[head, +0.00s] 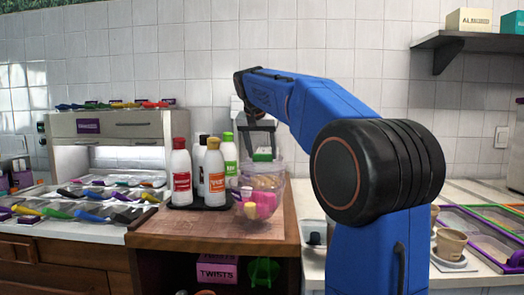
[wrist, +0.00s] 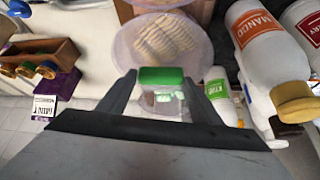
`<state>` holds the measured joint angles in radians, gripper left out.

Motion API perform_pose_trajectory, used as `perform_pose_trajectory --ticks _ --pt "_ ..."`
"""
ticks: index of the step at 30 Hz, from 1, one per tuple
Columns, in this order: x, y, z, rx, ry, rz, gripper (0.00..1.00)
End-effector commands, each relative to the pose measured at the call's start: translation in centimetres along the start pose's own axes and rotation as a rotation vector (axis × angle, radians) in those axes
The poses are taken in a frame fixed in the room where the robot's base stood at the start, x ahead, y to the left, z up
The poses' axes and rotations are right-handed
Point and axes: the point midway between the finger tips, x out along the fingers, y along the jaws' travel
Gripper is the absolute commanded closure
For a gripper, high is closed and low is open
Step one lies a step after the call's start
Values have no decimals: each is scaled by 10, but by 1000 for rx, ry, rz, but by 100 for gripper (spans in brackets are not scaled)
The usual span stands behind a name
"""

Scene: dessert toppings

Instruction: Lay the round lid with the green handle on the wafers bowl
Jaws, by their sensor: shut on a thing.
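My gripper (wrist: 162,82) is shut on the green handle (wrist: 162,74) of the round lid, one finger on each side. The green handle also shows in the head view (head: 262,157), just under my gripper (head: 261,146). The lid's clear part is hard to tell from the clear bowl below. The wafers bowl (wrist: 122,48) holds pale ridged wafers (wrist: 168,38) and lies under and beyond the handle in the wrist view. In the head view the lid is over the clear bowl (head: 279,185); I cannot tell whether they touch.
Several sauce bottles, including a red-labelled one (head: 181,180) and an orange-labelled one (head: 214,180), stand on a dark tray (head: 184,205) close left of the bowl. Pink and yellow items (head: 265,204) show at the bowl's front. The wooden counter (head: 170,230) is clear in front.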

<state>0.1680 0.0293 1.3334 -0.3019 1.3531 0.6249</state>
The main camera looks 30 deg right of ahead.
Motion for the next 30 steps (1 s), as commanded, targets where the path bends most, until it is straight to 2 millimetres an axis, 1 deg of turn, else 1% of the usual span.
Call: perform_pose_trajectory --ticks 14,15,17,26,30 --pt "0 0 0 0 0 0 78" --pt "0 0 0 0 0 0 34" --pt "0 0 0 0 0 0 20" --pt "0 0 0 0 0 0 19" --pt "-6 0 -3 0 0 0 19"
